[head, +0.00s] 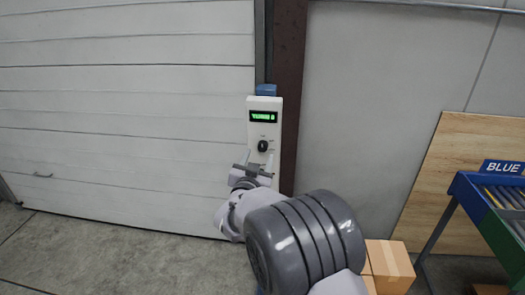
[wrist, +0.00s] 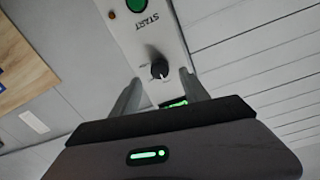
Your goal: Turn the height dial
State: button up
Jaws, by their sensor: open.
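The height dial (head: 263,146) is a black round knob on a white upright control panel (head: 264,105). A green-lit display (head: 263,116) sits above it, its text too small to read surely. My gripper (head: 257,158) is in front of the panel, just below the dial in the head view, with its fingers apart and empty. In the wrist view the panel appears upside down, and the dial (wrist: 159,68) shows between the two fingertips. I cannot tell whether the fingers touch it. A green button (wrist: 135,5) labelled START is farther along the panel.
A white slatted door (head: 120,110) stands left of the panel, a brown post (head: 288,80) right behind it. Cardboard boxes (head: 391,266) are on the floor at right, near a wooden board (head: 440,190) and a blue-framed roller conveyor (head: 470,200) signed BLUE. The floor at left is clear.

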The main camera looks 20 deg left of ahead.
aim_at(262, 149)
jog(key=w, duration=0.4)
jog(key=shift+w+a, duration=0.25)
jog(key=shift+a, duration=0.15)
jog(key=shift+c, duration=0.4)
grip_shut()
